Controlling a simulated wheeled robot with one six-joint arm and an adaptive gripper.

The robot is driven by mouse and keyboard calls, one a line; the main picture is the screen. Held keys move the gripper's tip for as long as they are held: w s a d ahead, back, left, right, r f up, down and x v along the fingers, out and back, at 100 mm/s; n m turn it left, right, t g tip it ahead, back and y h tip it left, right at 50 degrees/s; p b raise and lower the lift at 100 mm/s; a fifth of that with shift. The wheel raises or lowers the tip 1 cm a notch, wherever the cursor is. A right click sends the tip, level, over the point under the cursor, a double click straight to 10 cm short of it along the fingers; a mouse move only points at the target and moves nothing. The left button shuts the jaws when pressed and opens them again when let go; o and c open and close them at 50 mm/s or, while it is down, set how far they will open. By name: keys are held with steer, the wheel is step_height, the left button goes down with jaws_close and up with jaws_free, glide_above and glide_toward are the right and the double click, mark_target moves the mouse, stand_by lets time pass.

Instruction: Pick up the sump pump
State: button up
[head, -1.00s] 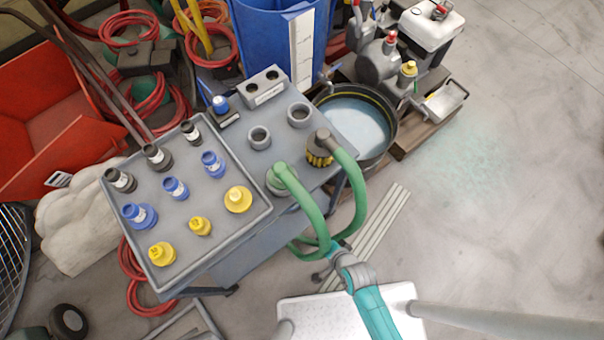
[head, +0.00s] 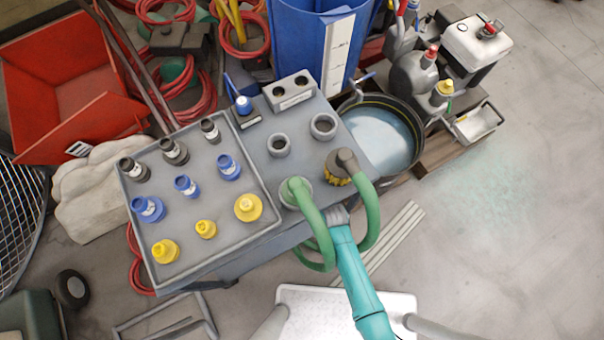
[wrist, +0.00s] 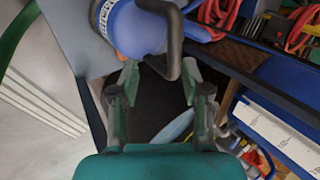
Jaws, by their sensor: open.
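A blue rounded body with a pale label, which I take for the sump pump (wrist: 132,32), fills the top of the wrist view. A thick dark curved handle (wrist: 173,35) stands out from its lower right side. My gripper (wrist: 160,76) is open just below it, one finger at each side of the handle's lower bend. Nothing is clearly held, and I cannot tell whether a finger touches the handle. In the head view my teal arm reaches to the cart's edge; the fingers and the blue body are hidden there behind the cart and green hoses.
A grey cart top (head: 255,165) carries several blue, yellow and dark fittings. Green hoses (head: 372,215) loop over its right edge close to my arm. A dark water basin (head: 412,165) and blue barrel (head: 285,50) stand beyond. The floor at right is clear.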

steer(key=w+a+f, duration=0.2)
steer(key=w, duration=0.1)
steer(key=shift+w+a+f, duration=0.25)
steer(key=shift+f, duration=0.15)
steer(key=shift+x, duration=0.75)
steer(key=shift+c, duration=0.2)
jaws_close()
steer(key=shift+w, duration=0.1)
